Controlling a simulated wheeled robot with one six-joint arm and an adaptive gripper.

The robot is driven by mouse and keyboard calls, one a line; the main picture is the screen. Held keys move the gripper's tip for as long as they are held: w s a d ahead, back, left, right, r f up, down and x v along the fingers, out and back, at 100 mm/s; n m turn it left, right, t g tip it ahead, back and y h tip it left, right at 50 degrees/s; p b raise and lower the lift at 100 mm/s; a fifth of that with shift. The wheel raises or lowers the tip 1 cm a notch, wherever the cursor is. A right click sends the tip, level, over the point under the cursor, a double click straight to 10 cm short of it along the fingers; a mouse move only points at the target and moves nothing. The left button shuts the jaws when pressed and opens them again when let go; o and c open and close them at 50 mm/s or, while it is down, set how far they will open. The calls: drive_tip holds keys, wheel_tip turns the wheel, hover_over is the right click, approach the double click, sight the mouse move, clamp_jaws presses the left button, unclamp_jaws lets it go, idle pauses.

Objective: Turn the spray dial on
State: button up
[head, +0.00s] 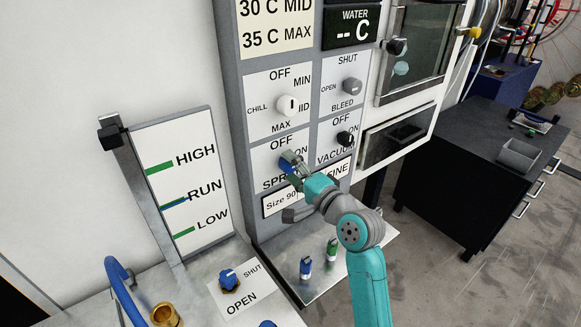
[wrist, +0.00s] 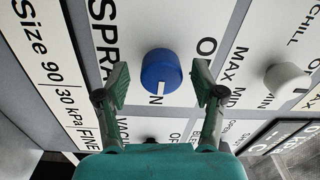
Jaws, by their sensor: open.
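The spray dial is a round blue knob (wrist: 160,68) on a white plate marked OFF, ON and SPRAY. In the wrist view it sits between the two fingertips of my gripper (wrist: 161,82), with a gap on each side. The gripper is open and empty. In the head view my gripper (head: 297,173) is right at the panel and covers much of the dial (head: 285,166) and some lettering.
Nearby on the panel are a white chill dial (head: 288,105), a grey bleed dial (head: 352,87) and a black vacuum dial (head: 345,139). Below stand a blue spool (head: 306,268) and a green spool (head: 332,250) on a ledge. A blue shut/open knob (head: 228,279) is at lower left.

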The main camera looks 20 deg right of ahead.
drive_tip(key=v, duration=1.1)
drive_tip(key=shift+s, duration=0.1)
drive_tip(key=s+a+f+n+g+h, duration=0.1)
drive_tip(key=s+f+n+h, duration=0.15)
drive_tip(key=s+f, duration=0.7)
drive_tip(key=s+a+f+n+h, duration=0.1)
drive_tip(key=s+f+h, duration=0.2)
drive_tip(key=s+f, duration=0.65)
drive_tip(key=s+a+n+g, duration=0.1)
drive_tip(key=s+n, duration=0.8)
drive_tip(key=s, duration=1.4)
drive_tip(key=shift+a+g, duration=0.3)
drive_tip(key=shift+a, duration=0.1)
